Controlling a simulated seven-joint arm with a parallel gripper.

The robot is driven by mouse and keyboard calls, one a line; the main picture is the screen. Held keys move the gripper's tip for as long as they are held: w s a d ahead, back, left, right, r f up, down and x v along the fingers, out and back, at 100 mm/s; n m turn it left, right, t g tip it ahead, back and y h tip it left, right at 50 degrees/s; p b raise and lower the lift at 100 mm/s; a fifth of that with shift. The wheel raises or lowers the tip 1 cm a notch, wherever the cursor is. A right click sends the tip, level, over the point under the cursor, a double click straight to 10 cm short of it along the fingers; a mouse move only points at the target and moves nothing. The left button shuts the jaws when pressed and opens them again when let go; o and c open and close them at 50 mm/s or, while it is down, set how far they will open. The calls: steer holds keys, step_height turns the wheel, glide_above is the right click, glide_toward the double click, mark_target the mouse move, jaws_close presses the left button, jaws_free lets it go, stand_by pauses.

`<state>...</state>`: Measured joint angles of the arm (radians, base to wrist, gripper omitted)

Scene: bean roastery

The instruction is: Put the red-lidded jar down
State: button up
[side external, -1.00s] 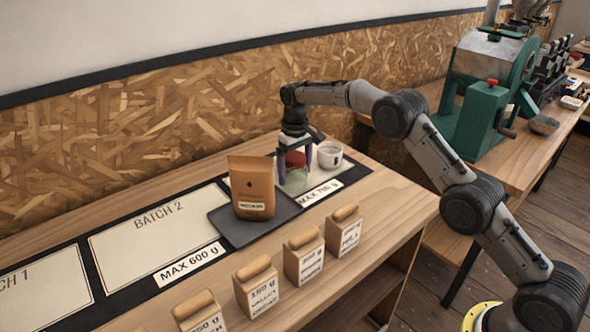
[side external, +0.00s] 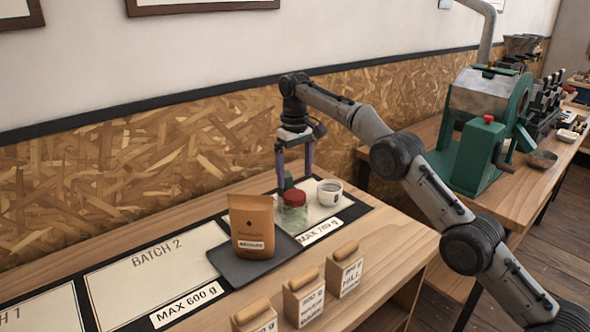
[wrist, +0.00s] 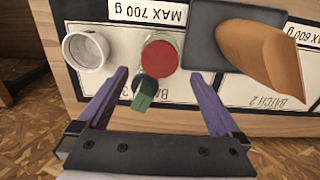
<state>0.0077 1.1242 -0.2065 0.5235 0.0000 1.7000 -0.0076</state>
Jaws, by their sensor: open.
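The red-lidded jar (side external: 293,214), with a clear greenish body, stands upright on the pale MAX 700 g panel, between the dark tray and the white cup. In the wrist view its red lid (wrist: 161,55) shows from above, ahead of the fingers. My gripper (side external: 295,180) is open and empty above the jar, its purple fingers spread and clear of the lid. The fingertips also show in the wrist view (wrist: 158,73), with nothing held between them.
A brown bag (side external: 252,226) stands on the dark tray (side external: 228,265) beside the jar. A white cup (side external: 329,193) is on the other side. A small green object (wrist: 143,96) is close by the jar. Several wood-topped containers (side external: 345,270) line the front edge.

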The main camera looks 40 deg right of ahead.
steer(key=shift+r, duration=0.35)
steer(key=shift+s+r, duration=0.1)
steer(key=shift+r, duration=0.1)
steer(key=s+r+t, duration=0.3)
steer(key=s+r, duration=1.2)
steer(key=s, duration=0.5)
steer(key=s+f+t, duration=0.1)
steer(key=s+f, duration=0.4)
steer(key=s, duration=0.7)
steer(key=s+f+t, duration=0.1)
steer(key=s+f, duration=0.4)
steer(key=s, duration=0.8)
steer(key=shift+a+f+t, duration=0.2)
steer(key=shift+a+t, duration=0.05)
steer(key=shift+t, duration=0.05)
